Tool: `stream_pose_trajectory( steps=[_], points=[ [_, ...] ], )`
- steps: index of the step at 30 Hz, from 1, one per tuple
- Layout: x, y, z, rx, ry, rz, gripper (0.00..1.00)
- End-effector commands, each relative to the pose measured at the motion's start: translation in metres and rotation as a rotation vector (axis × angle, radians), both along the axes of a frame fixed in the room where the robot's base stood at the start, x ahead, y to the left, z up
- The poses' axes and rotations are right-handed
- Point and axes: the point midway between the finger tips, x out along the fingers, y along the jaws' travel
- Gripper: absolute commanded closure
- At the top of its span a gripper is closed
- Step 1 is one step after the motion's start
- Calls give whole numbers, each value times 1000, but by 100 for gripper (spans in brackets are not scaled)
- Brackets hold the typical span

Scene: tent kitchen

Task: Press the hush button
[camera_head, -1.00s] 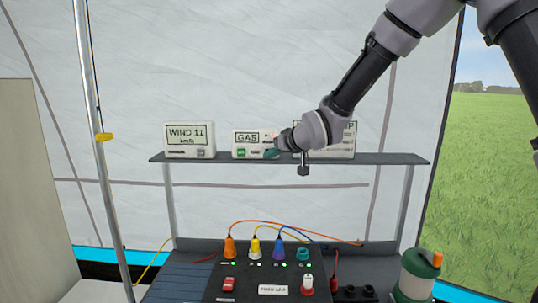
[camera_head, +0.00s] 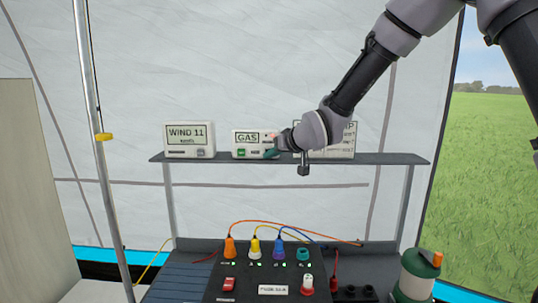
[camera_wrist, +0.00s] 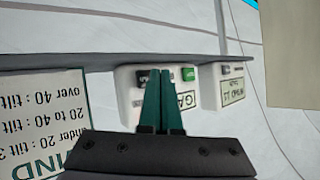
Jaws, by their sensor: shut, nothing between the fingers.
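The white gas alarm (camera_head: 246,138), marked GAS, stands on the grey shelf. Its green button (camera_head: 241,154) shows low on its front, with a small dark mark beside it. My gripper (camera_head: 270,153) is at the alarm's lower right front and covers part of it. In the wrist view, which is upside down, the gas alarm (camera_wrist: 130,110) is behind my teal fingers (camera_wrist: 164,70), which are shut and empty. A dark button-like patch (camera_wrist: 144,77) shows left of the fingertips and the green button (camera_wrist: 189,74) to their right. No hush label is readable. I cannot tell whether the fingertips touch the alarm.
A wind display (camera_head: 188,138) stands left of the alarm on the shelf (camera_head: 400,159). A printed wind card (camera_head: 346,140) stands to the right, partly behind my arm. Below are a panel with coloured plugs (camera_head: 260,284) and a lantern (camera_head: 415,280). A pole (camera_head: 98,110) rises at left.

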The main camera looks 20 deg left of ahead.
Motion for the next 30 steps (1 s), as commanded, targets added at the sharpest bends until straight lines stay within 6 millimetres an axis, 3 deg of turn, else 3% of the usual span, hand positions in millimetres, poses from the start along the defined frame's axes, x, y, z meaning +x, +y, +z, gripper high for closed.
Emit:
stream_pose_trajectory(
  steps=[30],
  points=[
    [8,2,0,0,0,0,100]
  ],
)
